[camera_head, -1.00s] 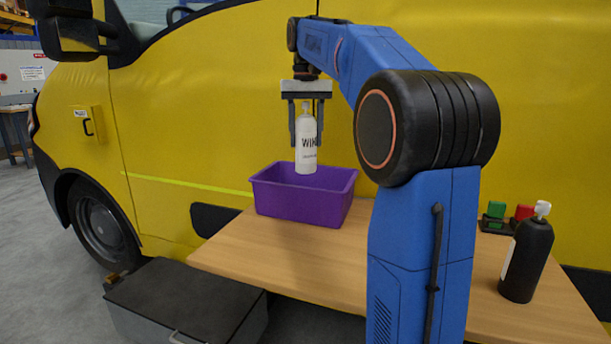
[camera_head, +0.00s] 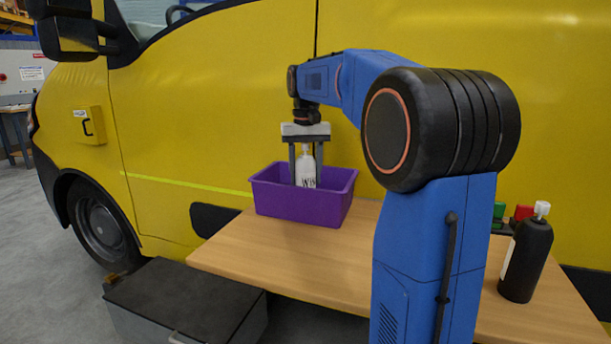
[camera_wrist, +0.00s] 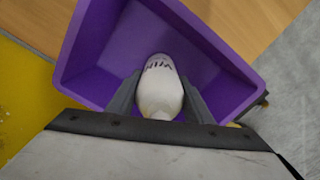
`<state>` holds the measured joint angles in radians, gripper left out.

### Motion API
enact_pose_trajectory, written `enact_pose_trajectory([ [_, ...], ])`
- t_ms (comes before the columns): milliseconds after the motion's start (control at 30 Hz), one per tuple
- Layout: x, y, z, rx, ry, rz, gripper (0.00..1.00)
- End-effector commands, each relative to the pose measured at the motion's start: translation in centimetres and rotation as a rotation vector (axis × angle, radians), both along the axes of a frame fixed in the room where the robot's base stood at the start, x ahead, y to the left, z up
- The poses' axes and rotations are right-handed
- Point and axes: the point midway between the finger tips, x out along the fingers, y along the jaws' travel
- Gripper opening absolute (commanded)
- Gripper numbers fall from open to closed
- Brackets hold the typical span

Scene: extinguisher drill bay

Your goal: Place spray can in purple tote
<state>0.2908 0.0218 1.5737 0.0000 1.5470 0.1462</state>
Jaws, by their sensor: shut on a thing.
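The white spray can (camera_head: 306,170) is upright between the fingers of my gripper (camera_head: 306,166), which is shut on it. Its lower part is inside the purple tote (camera_head: 297,205), hidden by the front wall. The tote stands on the wooden table, near its left end. In the wrist view the can (camera_wrist: 160,88) is between the two grey fingers, with the tote's walls (camera_wrist: 90,50) around it. Whether the can touches the tote floor cannot be told.
A black bottle with a white top (camera_head: 526,255) stands at the right of the wooden table (camera_head: 285,265). Green and red items (camera_head: 522,212) sit behind it, partly hidden by my arm. A yellow van (camera_head: 200,110) is close behind the table. A dark box (camera_head: 185,305) is on the floor.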

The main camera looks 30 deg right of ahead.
Motion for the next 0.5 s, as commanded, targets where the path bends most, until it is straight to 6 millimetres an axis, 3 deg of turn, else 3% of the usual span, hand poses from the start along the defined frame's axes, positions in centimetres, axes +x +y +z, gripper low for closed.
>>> enact_pose_trajectory([
  [367, 0.02, -0.01, -0.41, -0.001, -0.002, 0.0, 0.14],
  [400, 0.02, -0.01, -0.44, 0.0, -0.001, 0.0, 0.53],
  [467, 0.02, -0.01, -0.42, 0.0, -0.001, 0.0, 0.65],
  [500, 0.03, -0.01, -0.42, 0.0, -0.001, 0.0, 0.65],
])
